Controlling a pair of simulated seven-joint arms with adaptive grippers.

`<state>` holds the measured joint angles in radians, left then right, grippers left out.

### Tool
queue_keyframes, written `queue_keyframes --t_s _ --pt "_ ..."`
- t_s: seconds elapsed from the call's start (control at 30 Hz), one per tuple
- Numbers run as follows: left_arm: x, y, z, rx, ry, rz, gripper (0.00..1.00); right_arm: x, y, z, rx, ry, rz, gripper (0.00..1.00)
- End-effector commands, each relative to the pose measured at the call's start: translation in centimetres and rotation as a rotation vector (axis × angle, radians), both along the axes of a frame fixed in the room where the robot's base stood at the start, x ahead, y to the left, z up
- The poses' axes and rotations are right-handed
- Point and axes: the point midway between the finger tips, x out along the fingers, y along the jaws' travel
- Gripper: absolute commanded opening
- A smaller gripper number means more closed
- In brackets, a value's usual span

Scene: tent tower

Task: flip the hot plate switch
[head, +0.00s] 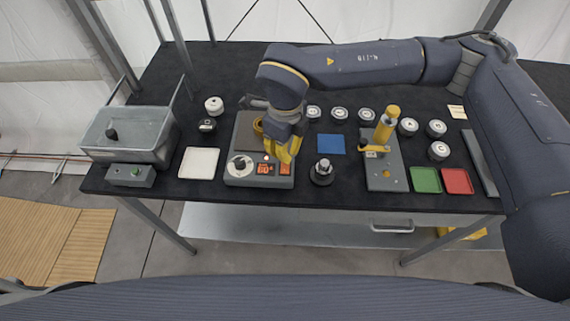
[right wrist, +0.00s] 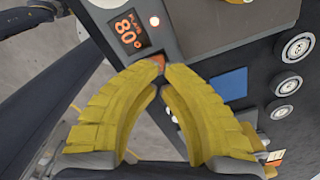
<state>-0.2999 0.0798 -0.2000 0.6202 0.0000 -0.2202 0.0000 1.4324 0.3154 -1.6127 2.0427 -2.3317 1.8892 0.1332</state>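The grey hot plate (head: 232,177) stands on the black table, left of centre, with a round dial (head: 240,166) on its front panel. Its lit display (head: 264,169) reads about 80° in the right wrist view (right wrist: 128,27). The orange-red switch (head: 286,169) is right of the display. My right gripper (head: 288,158) points down over the front right of the hot plate. Its yellow fingertips (right wrist: 161,69) are together and hold nothing. They are right at the switch (right wrist: 156,61) and partly hide it; I cannot tell if they touch it. My left gripper is out of view.
A dark round knobbed object (head: 322,172) stands close right of the hot plate. A white pad (head: 199,162) and metal basin (head: 128,135) lie left. A grey stand with yellow lever (head: 384,178), several round jars and coloured pads are right.

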Motion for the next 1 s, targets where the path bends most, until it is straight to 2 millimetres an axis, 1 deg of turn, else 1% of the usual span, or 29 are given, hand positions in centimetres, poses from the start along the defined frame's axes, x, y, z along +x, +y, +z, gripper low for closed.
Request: queue_keyframes --t_s 1.0 --pt "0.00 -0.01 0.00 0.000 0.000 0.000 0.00 0.01 0.01 -0.96 0.000 0.000 0.000 0.00"
